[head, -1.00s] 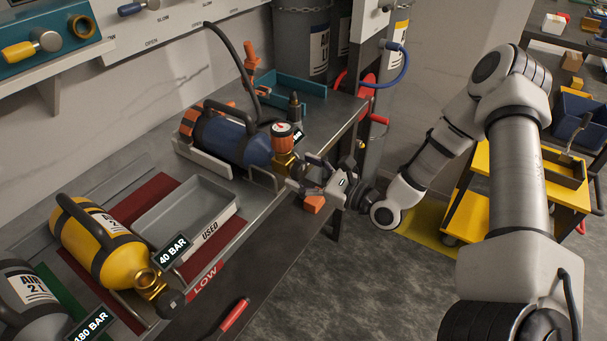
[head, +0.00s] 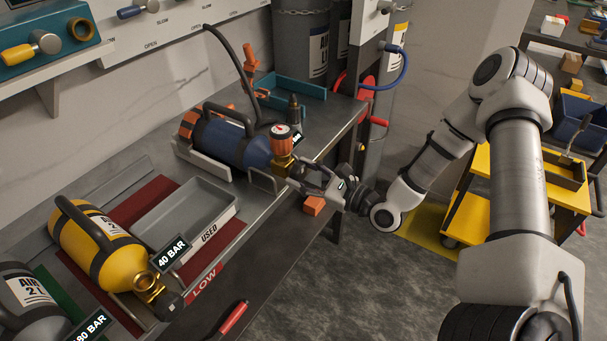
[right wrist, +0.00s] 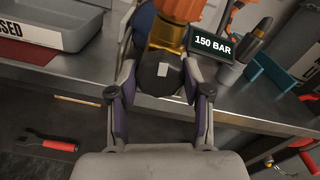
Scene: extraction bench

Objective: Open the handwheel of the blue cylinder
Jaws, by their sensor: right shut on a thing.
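The blue cylinder (head: 224,140) lies on its side in a cradle on the bench, with a brass valve (head: 283,162) and an orange-rimmed gauge (head: 282,133) at its right end. Its black handwheel (right wrist: 161,76) shows in the right wrist view, with a pale square mark on its end. My right gripper (head: 302,174) reaches in from the right. In the right wrist view its fingers (right wrist: 161,92) are on both sides of the handwheel, shut on it. A display by the valve reads 150 BAR (right wrist: 214,45). My left gripper is not in view.
A yellow cylinder (head: 95,240) marked 40 BAR lies at left. A grey USED tray (head: 190,215) sits between the cylinders. An orange block (head: 314,205) is near the gripper. A red-handled tool (head: 232,320) lies at the front. A yellow cart (head: 535,200) stands at right.

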